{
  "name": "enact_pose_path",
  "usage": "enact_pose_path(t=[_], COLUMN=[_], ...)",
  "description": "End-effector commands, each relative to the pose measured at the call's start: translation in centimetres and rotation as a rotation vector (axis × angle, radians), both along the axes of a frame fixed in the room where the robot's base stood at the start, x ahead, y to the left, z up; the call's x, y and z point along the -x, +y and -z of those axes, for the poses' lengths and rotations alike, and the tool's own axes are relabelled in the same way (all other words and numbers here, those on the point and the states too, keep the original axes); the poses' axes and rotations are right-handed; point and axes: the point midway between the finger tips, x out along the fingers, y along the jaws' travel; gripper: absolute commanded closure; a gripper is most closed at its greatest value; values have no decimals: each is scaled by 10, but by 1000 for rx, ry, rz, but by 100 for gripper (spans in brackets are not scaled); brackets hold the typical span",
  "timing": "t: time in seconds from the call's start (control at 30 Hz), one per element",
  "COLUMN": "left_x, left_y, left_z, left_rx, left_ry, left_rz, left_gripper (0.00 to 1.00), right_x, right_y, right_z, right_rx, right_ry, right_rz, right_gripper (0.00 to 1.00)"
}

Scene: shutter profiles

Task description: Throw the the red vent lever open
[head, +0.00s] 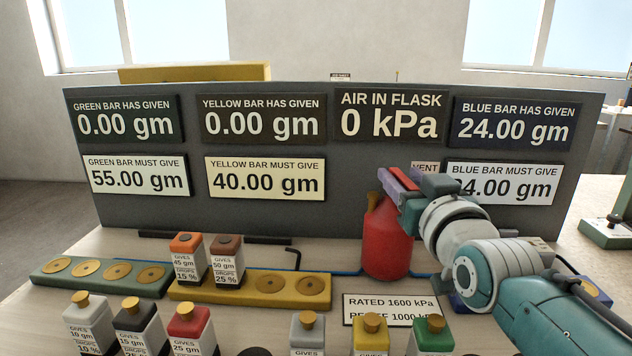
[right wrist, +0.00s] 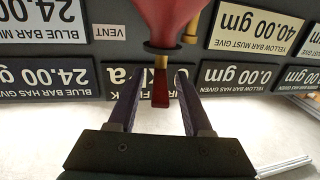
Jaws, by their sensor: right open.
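The red flask (head: 388,243) stands upright on the table in front of the grey panel. The red vent lever (right wrist: 160,92) shows in the right wrist view, attached by a brass neck (right wrist: 161,62) at the flask's top. My right gripper (head: 392,184) is at the flask's top in the head view and hides most of the neck and lever there. In the right wrist view its two purple fingers (right wrist: 156,80) are apart, one on each side of the lever, with gaps showing. My left gripper is not in view.
The air display (head: 391,117) reads 0 kPa. A yellow base (head: 237,290) carries an orange-topped block (head: 187,260) and a brown-topped block (head: 227,262). A green base (head: 100,275) is at left. Several weights line the front. A rating plate (head: 390,308) is before the flask.

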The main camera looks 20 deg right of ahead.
Motion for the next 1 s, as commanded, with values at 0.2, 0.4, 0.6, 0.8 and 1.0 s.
enact_pose_path(t=[0.2, 0.4, 0.6, 0.8, 1.0], left_x=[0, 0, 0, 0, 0], left_y=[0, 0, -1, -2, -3], left_z=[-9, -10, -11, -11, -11], left_rx=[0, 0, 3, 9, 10], left_ry=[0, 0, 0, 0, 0], left_rz=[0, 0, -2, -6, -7], left_gripper=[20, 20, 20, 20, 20], right_x=[41, 71, 84, 84, 84], right_y=[11, 20, 23, 23, 23], right_z=[-1, 0, -1, -1, -1], right_rx=[-1, -1, -1, -1, -1], right_ry=[2, 2, 0, -1, -1], right_rz=[1, -1, 0, 0, 0], right_gripper=[50, 50, 50, 50, 50])
